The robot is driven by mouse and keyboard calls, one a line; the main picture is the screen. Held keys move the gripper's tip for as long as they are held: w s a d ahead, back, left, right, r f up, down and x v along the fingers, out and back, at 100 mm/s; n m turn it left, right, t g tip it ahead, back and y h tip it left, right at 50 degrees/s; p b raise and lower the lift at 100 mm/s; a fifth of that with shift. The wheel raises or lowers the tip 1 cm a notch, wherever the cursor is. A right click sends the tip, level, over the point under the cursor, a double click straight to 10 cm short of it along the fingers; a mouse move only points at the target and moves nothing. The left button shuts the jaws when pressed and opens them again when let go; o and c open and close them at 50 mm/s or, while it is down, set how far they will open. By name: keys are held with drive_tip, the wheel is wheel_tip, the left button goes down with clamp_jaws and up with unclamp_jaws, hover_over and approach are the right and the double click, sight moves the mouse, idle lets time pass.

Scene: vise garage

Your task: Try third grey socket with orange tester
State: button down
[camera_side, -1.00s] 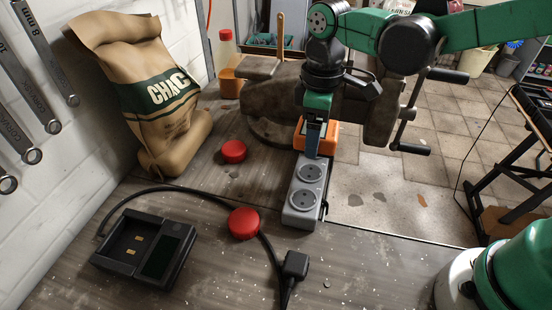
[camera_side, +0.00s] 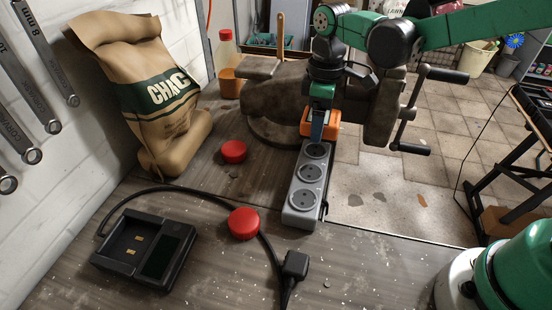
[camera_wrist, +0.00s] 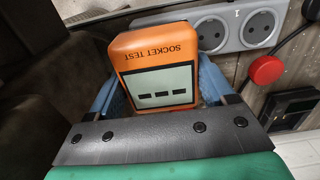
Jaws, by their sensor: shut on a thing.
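The orange tester (camera_side: 330,128) is held between the blue fingers of my gripper (camera_side: 317,132), at the far end of the grey socket strip (camera_side: 305,216). Two sockets show right of the tester in the wrist view, the outer one (camera_wrist: 258,27) near a "1". The tester's underside is hidden.
Two red round pieces (camera_side: 233,151) (camera_side: 243,223) lie left of the strip. A dark charger-like box (camera_side: 145,248), a black cable with a plug (camera_side: 295,265) and a paper sack (camera_side: 165,100) are on the bench (camera_side: 350,280). A brown vise (camera_side: 265,110) stands behind.

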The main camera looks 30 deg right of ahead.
sight(315, 150)
drive_tip(key=shift+f, duration=1.7)
drive_tip(key=shift+f, duration=0.6)
idle(0.6)
unclamp_jaws()
drive_tip(key=shift+r, duration=2.85)
